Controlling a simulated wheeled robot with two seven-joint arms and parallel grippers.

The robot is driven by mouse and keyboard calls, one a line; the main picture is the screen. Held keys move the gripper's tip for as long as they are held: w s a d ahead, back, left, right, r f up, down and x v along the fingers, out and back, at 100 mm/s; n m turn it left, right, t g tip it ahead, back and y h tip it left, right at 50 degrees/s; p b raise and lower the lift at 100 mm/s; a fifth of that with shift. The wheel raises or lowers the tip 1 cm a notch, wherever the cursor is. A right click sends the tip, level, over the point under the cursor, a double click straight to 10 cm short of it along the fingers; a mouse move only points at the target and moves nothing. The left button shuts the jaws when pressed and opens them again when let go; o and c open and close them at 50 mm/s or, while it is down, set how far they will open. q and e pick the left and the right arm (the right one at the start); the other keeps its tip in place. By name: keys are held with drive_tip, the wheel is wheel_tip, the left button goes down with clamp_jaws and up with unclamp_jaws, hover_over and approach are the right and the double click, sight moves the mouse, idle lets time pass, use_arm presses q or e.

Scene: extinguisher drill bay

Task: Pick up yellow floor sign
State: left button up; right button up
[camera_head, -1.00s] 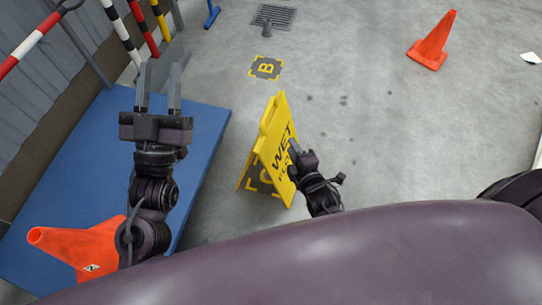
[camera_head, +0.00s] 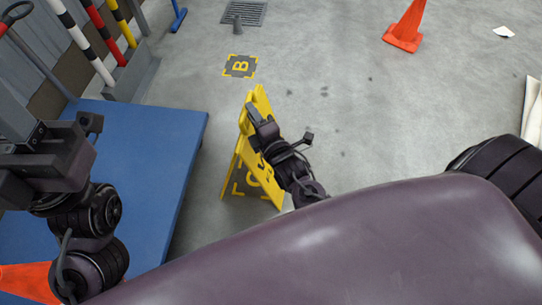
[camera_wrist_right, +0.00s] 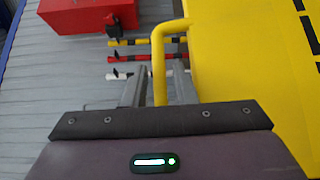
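The yellow floor sign (camera_head: 246,155) stands upright as an A-frame on the floor in the middle of the head view. My right arm hides part of its lettered face. My right gripper (camera_head: 256,112) is at the sign's top. In the right wrist view its grey fingers (camera_wrist_right: 159,86) are apart. The sign's tube handle (camera_wrist_right: 158,65) runs between them with gaps visible on both sides. The sign's yellow panel (camera_wrist_right: 235,60) fills the right of that view. My left gripper (camera_head: 12,120) is at the left edge of the head view, partly cut off.
A blue platform (camera_head: 150,150) lies left of the sign. Orange cones stand at the lower left (camera_head: 28,282) and upper right (camera_head: 405,28). Striped posts (camera_head: 85,40) stand at the upper left. A red box (camera_wrist_right: 88,14) shows in the wrist view. Floor right of the sign is clear.

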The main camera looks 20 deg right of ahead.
drive_tip(key=w, duration=0.1)
drive_tip(key=w+b, duration=0.1)
drive_tip(key=w, duration=0.1)
drive_tip(key=shift+w+a+f, duration=0.1)
drive_tip(key=shift+w+a, duration=0.15)
drive_tip(key=shift+w, duration=0.15)
clamp_jaws()
idle(1.0)
